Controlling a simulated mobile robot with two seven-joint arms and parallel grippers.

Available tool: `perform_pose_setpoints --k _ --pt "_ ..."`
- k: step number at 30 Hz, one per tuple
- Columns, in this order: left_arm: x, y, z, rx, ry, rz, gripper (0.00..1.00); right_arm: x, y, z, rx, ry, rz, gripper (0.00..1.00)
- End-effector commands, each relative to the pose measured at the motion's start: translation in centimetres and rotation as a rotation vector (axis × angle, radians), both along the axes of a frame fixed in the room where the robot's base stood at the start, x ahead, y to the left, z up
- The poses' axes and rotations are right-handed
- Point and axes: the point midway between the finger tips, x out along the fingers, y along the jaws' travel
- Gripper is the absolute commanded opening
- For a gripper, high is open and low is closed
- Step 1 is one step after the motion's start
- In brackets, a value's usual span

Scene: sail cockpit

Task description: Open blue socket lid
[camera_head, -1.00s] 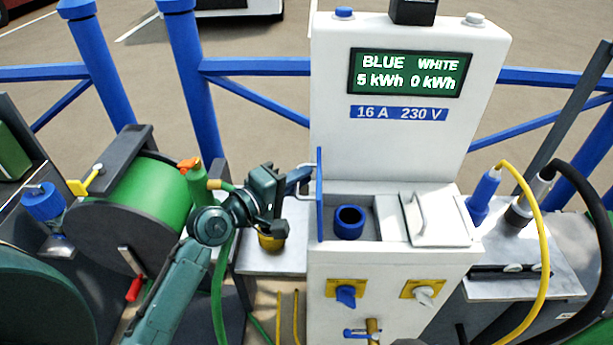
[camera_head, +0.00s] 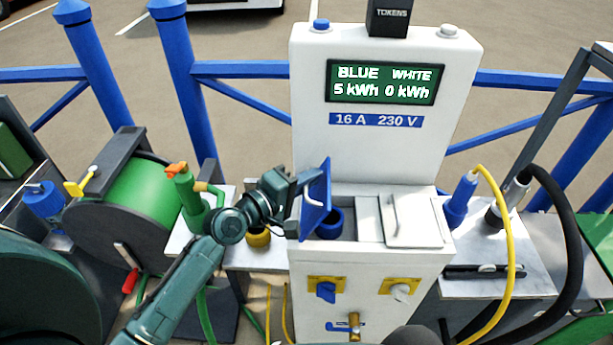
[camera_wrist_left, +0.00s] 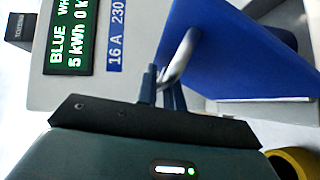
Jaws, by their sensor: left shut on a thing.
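The blue socket lid (camera_head: 317,203) stands raised at the left edge of the white pedestal's top. It leans a little right, toward the blue round socket (camera_head: 331,222), and partly hides it. My left gripper (camera_head: 303,184) comes in from the left and is shut on the lid's metal handle. In the left wrist view, the gripper fingers (camera_wrist_left: 162,88) close around the curved handle (camera_wrist_left: 180,60) on the lid's blue face (camera_wrist_left: 235,58). My right gripper is not in view.
A closed white lid (camera_head: 414,222) lies right of the socket. The display (camera_head: 384,82) reads BLUE 5 kWh, WHITE 0 kWh. A blue plug (camera_head: 459,201) with a yellow cable stands to the right.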

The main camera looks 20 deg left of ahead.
Motion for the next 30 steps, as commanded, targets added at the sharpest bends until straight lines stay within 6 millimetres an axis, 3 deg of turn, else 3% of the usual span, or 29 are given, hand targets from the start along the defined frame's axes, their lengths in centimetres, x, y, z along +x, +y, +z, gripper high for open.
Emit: perform_pose_setpoints --k 18,19,24,27,30 --pt "-0.01 -0.03 -0.07 -0.003 0.002 -0.001 0.00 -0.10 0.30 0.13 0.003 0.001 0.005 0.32" --pt "-0.01 -0.03 -0.07 -0.003 0.002 -0.001 0.10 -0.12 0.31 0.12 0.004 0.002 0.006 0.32" --pt "-0.02 -0.01 -0.09 -0.002 0.001 -0.001 0.24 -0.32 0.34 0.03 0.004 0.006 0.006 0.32" --pt "-0.02 -0.01 -0.10 -0.002 0.001 0.000 0.31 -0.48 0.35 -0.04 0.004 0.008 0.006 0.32" --pt "-0.02 -0.01 -0.10 -0.001 0.000 0.000 0.31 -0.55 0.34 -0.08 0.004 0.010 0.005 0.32"
